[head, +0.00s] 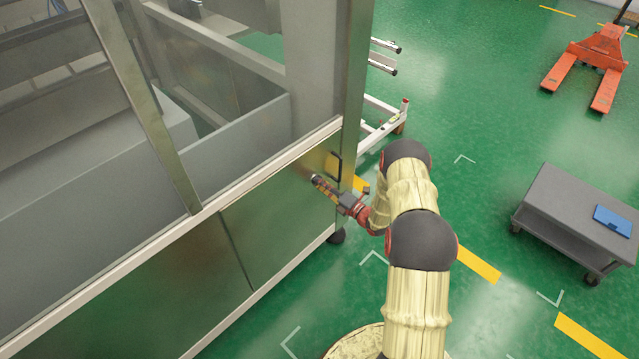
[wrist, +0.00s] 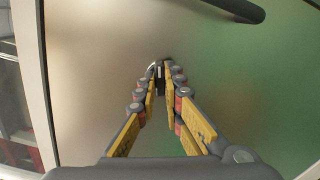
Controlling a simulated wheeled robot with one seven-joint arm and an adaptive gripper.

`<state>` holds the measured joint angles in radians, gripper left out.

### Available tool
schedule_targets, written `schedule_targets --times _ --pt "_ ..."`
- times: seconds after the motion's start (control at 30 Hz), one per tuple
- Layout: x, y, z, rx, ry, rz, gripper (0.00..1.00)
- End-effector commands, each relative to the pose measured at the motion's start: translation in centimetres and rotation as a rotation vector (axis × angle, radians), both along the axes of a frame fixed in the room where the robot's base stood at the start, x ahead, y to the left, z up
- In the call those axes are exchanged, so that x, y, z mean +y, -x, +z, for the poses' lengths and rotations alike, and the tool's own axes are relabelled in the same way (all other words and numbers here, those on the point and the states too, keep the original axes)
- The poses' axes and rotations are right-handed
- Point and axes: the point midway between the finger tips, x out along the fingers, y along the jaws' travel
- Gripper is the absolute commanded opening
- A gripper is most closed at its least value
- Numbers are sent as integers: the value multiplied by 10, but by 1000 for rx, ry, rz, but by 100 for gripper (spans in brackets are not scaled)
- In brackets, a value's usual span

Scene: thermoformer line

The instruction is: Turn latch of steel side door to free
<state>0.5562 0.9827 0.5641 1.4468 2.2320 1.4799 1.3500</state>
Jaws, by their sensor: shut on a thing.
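The steel side door (head: 268,218) is the lower metal panel at the near corner of the machine, and it looks closed. In the wrist view its smooth face (wrist: 95,60) fills most of the picture. My gripper (head: 317,181) reaches the door from the right, below and left of its dark handle (head: 335,161). In the wrist view my gripper (wrist: 159,76) points straight at the door, with its fingers closed around the small latch (wrist: 159,68). Only a bit of the latch shows between the fingertips, so its angle is hard to tell.
The dark handle bar (wrist: 236,9) crosses the top right of the wrist view, clear of the fingers. A grey cart (head: 575,215) with a blue item stands at right. An orange pallet jack (head: 598,60) is farther back. Green floor between them is open.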

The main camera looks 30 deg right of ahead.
Motion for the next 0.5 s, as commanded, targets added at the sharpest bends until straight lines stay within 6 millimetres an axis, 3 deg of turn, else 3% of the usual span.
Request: schedule_targets --times 0.2,0.5 --pt "0 0 0 4 -9 0 0" --pt "0 0 0 81 -220 0 0"
